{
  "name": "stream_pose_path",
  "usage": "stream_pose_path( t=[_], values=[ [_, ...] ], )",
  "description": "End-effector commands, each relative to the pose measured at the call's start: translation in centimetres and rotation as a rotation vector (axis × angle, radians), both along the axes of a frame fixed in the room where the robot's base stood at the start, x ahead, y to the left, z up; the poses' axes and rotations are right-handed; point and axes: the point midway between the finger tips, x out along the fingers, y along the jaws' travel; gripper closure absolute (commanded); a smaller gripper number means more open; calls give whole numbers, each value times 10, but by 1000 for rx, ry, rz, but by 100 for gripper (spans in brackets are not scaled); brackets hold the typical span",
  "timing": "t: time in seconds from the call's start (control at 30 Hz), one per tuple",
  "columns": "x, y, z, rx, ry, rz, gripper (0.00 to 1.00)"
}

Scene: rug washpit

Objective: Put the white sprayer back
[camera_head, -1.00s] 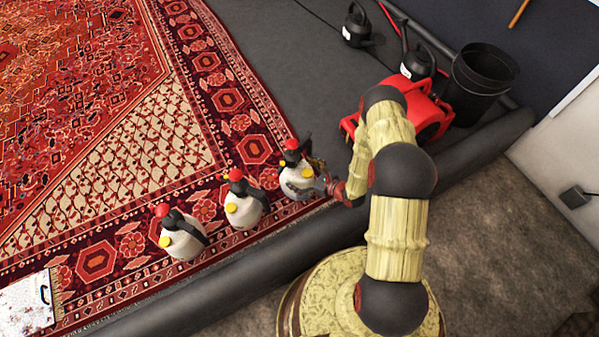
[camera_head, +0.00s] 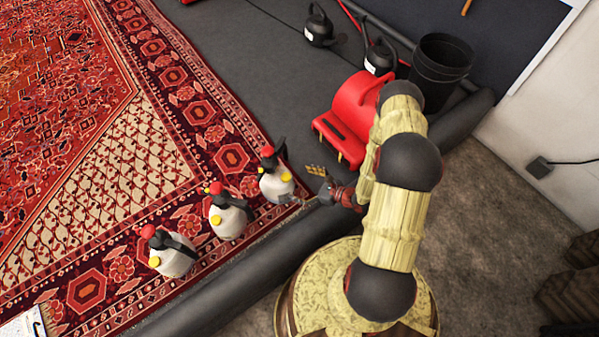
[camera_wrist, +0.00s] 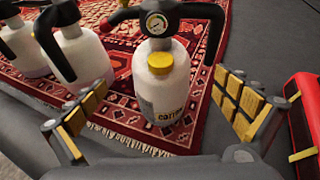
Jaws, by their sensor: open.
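Three white sprayers with black handles, red tops and yellow caps stand upright in a row along the rug's edge. The rightmost sprayer (camera_head: 276,184) is nearest my gripper (camera_head: 310,186). In the wrist view this sprayer (camera_wrist: 160,100) stands ahead, with a gauge on top and a label low on its body. My gripper (camera_wrist: 165,118) is open, its yellow-padded fingers apart on either side of the view and clear of the sprayer. The middle sprayer (camera_head: 229,218) and the left sprayer (camera_head: 170,256) stand farther left.
The patterned rug (camera_head: 120,150) lies at left. A red blower (camera_head: 348,118), a black bucket (camera_head: 440,68) and two black watering cans (camera_head: 319,28) (camera_head: 379,58) stand beyond my arm. A dark padded rim (camera_head: 215,303) runs between my base and the rug.

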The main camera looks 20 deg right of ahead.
Motion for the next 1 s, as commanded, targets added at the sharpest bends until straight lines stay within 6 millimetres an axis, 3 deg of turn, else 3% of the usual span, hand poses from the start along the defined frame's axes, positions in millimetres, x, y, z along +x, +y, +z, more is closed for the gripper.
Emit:
stream_pose_path(
  t=[0.2,0.43,0.7,1.0],
  values=[
    [29,23,80,-68,-104,222,0],
    [33,67,186,-194,-225,555,0],
    [0,110,287,-404,-344,926,0],
    [-61,132,372,-718,-449,1293,0]
  ],
)
